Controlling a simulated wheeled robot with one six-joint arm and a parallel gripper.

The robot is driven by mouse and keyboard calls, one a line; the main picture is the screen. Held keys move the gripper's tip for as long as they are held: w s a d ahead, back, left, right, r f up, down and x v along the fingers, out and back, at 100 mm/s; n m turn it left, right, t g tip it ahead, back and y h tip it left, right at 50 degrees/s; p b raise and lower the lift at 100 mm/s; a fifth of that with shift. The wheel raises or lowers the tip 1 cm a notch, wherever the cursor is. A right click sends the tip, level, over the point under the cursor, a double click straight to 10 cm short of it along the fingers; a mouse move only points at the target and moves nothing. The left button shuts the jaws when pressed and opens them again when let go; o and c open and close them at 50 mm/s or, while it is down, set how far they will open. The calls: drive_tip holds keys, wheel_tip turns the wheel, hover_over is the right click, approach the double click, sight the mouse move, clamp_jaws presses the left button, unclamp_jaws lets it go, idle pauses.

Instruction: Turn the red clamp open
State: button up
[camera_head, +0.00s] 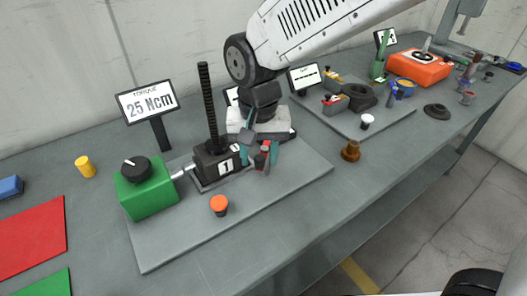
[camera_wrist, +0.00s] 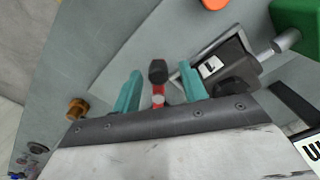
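The red clamp (camera_wrist: 158,92) has a red lever with a black knob (camera_wrist: 158,70) and stands between the two fingers in the wrist view. In the head view the clamp's red part (camera_head: 265,148) shows small among the fingers. My gripper (camera_wrist: 160,85) is open, with one teal finger on each side of the clamp and visible gaps to both. In the head view my gripper (camera_head: 260,158) is just right of the black jack block marked 1 (camera_head: 218,162). The clamp's base is hidden by the gripper body.
A green box (camera_head: 148,192) with a black knob joins the jack block by a silver shaft. A black threaded rod (camera_head: 208,105) rises from the block. An orange button (camera_head: 219,204) stands on the plate in front. A brown knob (camera_head: 350,152) is to the right.

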wheel_tip(320, 180, up, 8)
drive_tip(key=shift+f, duration=0.1)
idle(0.4)
drive_tip(key=s+d, duration=0.5)
drive_tip(key=d, duration=0.4)
drive_tip(key=s+d+r+t, duration=0.1)
drive_tip(key=s+d, duration=0.4)
drive_tip(key=d, duration=0.4)
drive_tip(key=s+d, duration=0.5)
drive_tip(key=d, duration=0.5)
drive_tip(key=shift+r+m, duration=0.15)
drive_tip(key=shift+m, duration=0.15)
